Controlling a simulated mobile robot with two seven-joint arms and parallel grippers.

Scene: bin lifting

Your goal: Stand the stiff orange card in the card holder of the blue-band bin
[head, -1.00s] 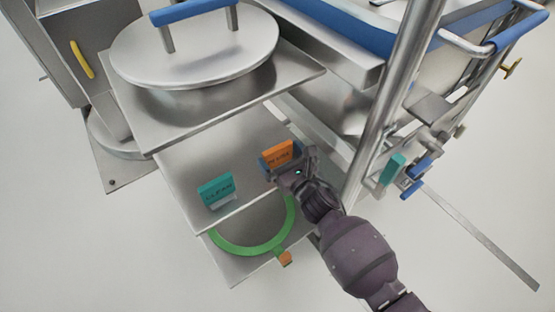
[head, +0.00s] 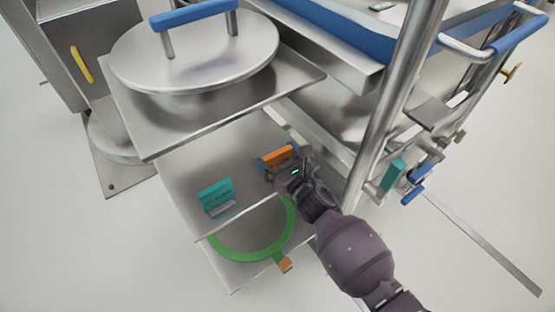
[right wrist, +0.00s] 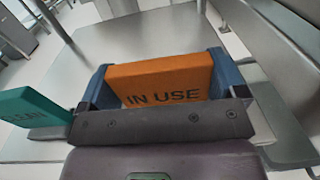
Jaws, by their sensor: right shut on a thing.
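The orange card (head: 278,155) stands on the lower steel shelf in the head view. In the right wrist view the orange card (right wrist: 165,83) shows the words "IN USE", its lower part hidden by my gripper. My right gripper (head: 280,165) is shut on the orange card, with a blue finger on each side of it. The blue-band bin (head: 340,30) is at the upper right, with a blue band along its side. A teal piece (head: 397,172) sits near the frame post by it; I cannot tell whether the card holder is there. My left gripper is not in view.
A teal card (head: 215,196) marked "CLEAN" stands on the shelf (head: 180,165) left of my gripper. A green ring (head: 250,255) is below. A steel lid with a blue handle (head: 195,50) lies on the upper shelf. A steel post (head: 400,90) rises right of my gripper.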

